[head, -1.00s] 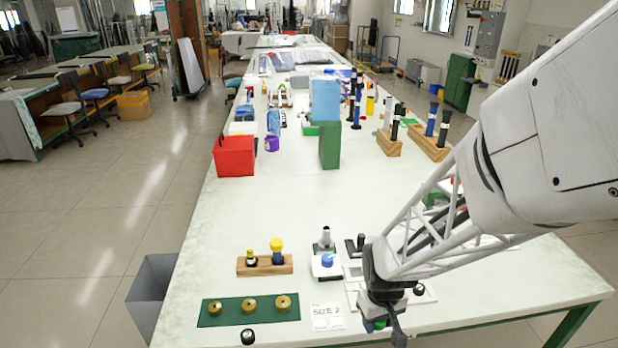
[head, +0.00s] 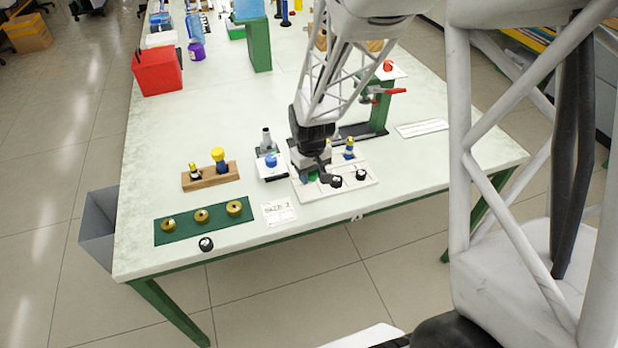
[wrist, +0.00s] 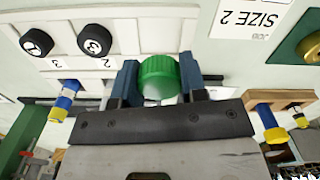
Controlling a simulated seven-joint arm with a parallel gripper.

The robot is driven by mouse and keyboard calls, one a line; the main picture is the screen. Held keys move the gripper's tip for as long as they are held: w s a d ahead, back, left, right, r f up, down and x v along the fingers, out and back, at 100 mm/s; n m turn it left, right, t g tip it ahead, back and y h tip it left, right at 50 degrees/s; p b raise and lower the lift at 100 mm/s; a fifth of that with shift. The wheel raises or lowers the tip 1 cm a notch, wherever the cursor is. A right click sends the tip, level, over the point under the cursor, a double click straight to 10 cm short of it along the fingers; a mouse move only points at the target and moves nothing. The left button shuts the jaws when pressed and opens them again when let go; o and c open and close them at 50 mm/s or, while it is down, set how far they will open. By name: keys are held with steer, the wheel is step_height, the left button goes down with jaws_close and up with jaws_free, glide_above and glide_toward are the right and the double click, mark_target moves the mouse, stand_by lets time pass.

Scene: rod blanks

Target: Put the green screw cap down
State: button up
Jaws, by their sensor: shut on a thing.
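My gripper (head: 314,170) is over the left part of a white board (head: 362,191) near the table's front edge. In the wrist view its two blue fingers (wrist: 159,70) are shut on the sides of a round, ribbed green screw cap (wrist: 159,80). In the head view only a bit of the green cap (head: 312,176) shows below the gripper. The cap lies over or close to the board (wrist: 150,37); whether it touches is unclear.
A blue rod with a yellow end (head: 349,149) stands behind the board. A white fixture with a blue piece (head: 270,163) is left of it.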

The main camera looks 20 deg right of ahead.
mark_target(311, 191)
steer(key=shift+w, duration=0.15)
steer(key=shift+f, duration=1.75)
steer(key=shift+f, duration=0.6)
steer(key=o, duration=0.9)
steer(key=shift+o, duration=0.2)
steer(key=shift+r, duration=0.1)
step_height(311, 191, up, 13)
